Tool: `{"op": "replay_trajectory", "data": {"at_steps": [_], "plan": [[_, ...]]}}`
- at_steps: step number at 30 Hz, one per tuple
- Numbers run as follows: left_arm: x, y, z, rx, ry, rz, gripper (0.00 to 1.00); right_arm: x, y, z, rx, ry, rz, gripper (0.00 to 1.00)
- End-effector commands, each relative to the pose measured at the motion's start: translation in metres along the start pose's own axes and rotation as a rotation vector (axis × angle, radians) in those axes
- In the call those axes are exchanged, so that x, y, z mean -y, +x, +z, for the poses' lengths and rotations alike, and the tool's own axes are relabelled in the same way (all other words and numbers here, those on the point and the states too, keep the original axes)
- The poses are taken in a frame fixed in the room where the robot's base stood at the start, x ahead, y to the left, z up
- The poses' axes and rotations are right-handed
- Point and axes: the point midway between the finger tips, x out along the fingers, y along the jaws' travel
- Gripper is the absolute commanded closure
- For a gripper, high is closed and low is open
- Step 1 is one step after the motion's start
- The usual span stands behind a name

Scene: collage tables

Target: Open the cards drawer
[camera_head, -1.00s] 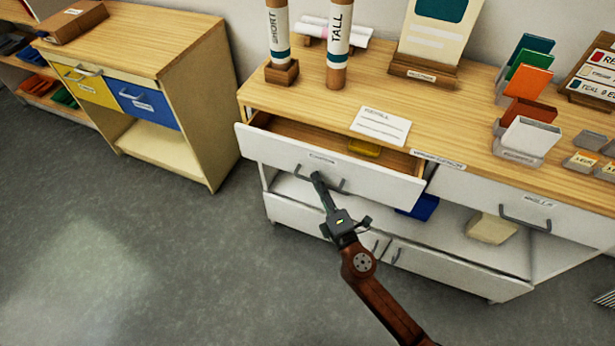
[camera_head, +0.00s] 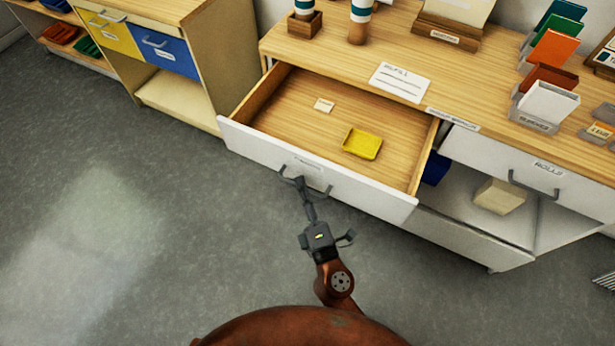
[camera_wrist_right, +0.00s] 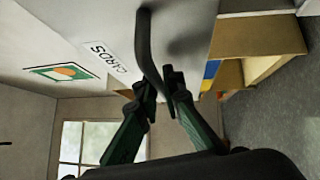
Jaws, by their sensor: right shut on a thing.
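The cards drawer (camera_head: 395,204) is pulled well out of the wooden-topped cabinet. My right gripper (camera_head: 301,186) is shut on the drawer's grey bar handle (camera_head: 288,176). In the right wrist view, the gripper's fingers (camera_wrist_right: 160,88) close around the handle (camera_wrist_right: 147,50), beside the "CARDS" label (camera_wrist_right: 108,58) on the white drawer front. My left gripper is not in view.
The rolls drawer (camera_head: 560,177) to the right is shut. An open shelf below it holds a beige block (camera_head: 499,196). A cabinet with yellow and blue drawers (camera_head: 163,50) stands left. The floor in front is clear.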

Motion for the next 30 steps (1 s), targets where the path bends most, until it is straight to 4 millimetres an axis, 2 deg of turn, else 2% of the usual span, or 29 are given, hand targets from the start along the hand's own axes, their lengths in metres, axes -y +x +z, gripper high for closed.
{"op": "replay_trajectory", "data": {"at_steps": [13,14,21,30], "plan": [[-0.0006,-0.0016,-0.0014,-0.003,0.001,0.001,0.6,0.0013,-0.0028,-0.0001,0.004,-0.001,-0.004,1.0],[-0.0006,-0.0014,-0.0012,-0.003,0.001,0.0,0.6,0.0013,-0.0028,-0.0001,0.004,-0.001,-0.004,0.91],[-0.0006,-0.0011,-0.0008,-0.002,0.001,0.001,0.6,0.0005,-0.0028,-0.0004,0.003,-0.001,-0.002,0.75],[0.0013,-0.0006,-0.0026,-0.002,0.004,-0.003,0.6,0.0004,-0.0049,-0.0008,0.002,0.0,-0.002,0.75]]}}
